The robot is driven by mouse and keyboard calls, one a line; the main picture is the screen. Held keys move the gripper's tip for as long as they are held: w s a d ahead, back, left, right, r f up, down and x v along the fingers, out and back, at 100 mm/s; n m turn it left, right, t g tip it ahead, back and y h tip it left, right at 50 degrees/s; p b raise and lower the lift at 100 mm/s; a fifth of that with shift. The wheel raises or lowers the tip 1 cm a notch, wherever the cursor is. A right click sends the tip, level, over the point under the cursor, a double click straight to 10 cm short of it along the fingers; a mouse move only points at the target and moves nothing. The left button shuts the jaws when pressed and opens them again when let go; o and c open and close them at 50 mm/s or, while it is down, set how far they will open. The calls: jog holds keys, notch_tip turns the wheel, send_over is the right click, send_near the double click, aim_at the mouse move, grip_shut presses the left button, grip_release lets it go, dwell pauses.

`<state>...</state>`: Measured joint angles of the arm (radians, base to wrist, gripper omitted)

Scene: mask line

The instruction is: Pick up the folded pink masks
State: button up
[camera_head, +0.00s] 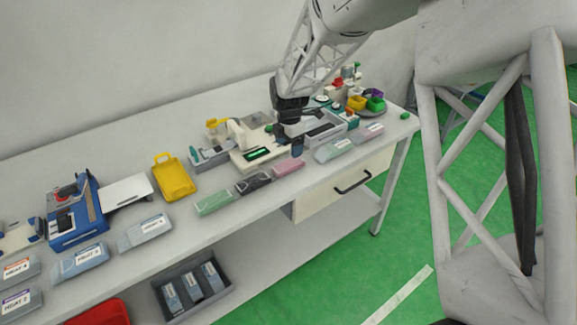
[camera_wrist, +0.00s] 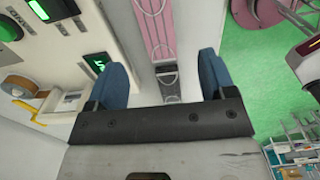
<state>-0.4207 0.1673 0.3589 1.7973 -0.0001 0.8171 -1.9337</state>
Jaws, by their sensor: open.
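A folded pink mask stack (camera_head: 288,167) lies near the front edge of the bench in the head view, just in front of and below my gripper (camera_head: 297,146). The fingers are open and apart, with nothing held.
A cream machine with a green display (camera_head: 258,155) stands close behind. The bench's front edge is near, with green floor beyond.

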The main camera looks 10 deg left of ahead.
aim_at(288, 164)
jog(key=shift+f, duration=0.1)
jog(key=shift+f, duration=1.3)
jog(key=shift+w+a+f, duration=0.1)
jog(key=shift+a+f, duration=0.05)
jog(key=shift+f, duration=2.4)
jog(key=c, duration=1)
jog(key=shift+r, duration=0.15)
